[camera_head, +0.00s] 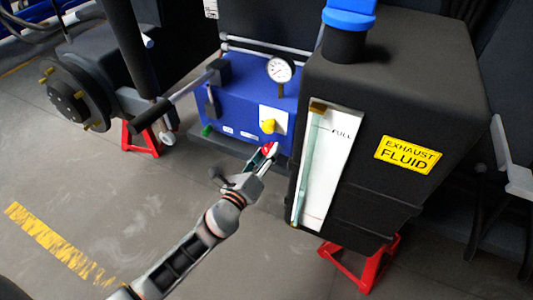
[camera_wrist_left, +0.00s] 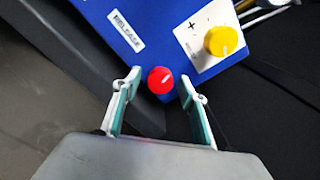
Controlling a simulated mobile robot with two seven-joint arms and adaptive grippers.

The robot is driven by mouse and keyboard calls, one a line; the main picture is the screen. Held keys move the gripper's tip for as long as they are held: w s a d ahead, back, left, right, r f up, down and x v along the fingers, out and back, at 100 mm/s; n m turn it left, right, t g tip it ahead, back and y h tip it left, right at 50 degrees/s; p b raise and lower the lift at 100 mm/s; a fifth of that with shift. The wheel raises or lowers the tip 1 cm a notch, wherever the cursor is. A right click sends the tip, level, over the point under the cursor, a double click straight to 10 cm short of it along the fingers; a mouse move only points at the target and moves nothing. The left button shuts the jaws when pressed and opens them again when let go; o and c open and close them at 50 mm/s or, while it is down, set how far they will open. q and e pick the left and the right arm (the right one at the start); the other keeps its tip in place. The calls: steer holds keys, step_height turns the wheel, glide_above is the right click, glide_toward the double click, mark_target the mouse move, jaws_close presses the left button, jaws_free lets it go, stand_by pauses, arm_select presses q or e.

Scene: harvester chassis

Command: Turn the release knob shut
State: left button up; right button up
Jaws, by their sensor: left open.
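The red knob (camera_wrist_left: 160,80) sits on the lower edge of the blue pump unit (camera_wrist_left: 160,25), near a white label reading RELEASE (camera_wrist_left: 125,30). In the head view the red knob (camera_head: 267,148) shows partly behind my left gripper (camera_head: 267,157). My left gripper (camera_wrist_left: 161,82) is open, with one finger on each side of the red knob in the wrist view. Small gaps show between the fingertips and the knob. I cannot tell how deep the knob lies between the fingers. My right gripper is in neither view.
A yellow knob (camera_head: 268,126) on a white plate is close above the red one. A gauge (camera_head: 280,69) stands on top, and a green knob (camera_head: 207,130) is at the left. The black exhaust fluid tank (camera_head: 440,110) rises close on the right. Floor at left is open.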

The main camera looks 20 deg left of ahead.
arm_select(q)
steer(key=c, duration=1.1)
steer(key=shift+w+r+m+p, duration=0.1)
steer(key=shift+r+m+p, duration=0.25)
steer(key=shift+m, duration=0.35)
steer(key=shift+f+m+p, duration=0.15)
steer(key=shift+m+p, duration=0.15)
steer(key=shift+m, duration=0.4)
steer(key=shift+f, duration=0.15)
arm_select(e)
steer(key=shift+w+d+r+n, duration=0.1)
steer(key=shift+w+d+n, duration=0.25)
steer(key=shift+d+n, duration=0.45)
arm_select(q)
steer(key=o, duration=1.1)
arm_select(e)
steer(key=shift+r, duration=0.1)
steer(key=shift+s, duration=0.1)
